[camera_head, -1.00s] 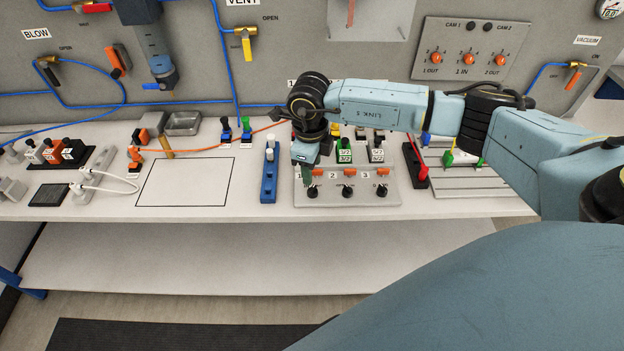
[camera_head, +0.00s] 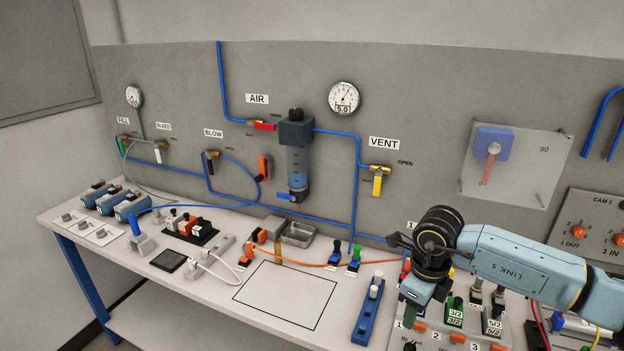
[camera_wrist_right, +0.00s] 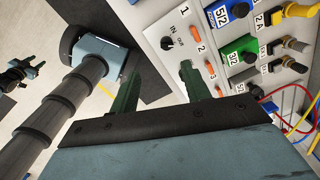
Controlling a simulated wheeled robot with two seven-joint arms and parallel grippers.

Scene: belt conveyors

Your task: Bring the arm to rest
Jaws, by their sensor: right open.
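My right arm comes in from the right in the head view, and its gripper (camera_head: 409,314) hangs over the left end of the grey valve block (camera_head: 428,338) on the bench. In the right wrist view the two dark green fingers of this gripper (camera_wrist_right: 159,88) stand apart with nothing between them. The valve block (camera_wrist_right: 181,58), with its knobs and orange tabs, lies beyond the fingertips there. I cannot tell how close the fingertips are to it.
A blue holder (camera_head: 367,312) with a white-topped peg stands left of the gripper. An outlined empty area (camera_head: 286,294) lies further left on the bench. The upright panel (camera_head: 430,120) with gauges, blue tubes and valves rises behind. Coloured valves (camera_head: 455,308) stand right of the gripper.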

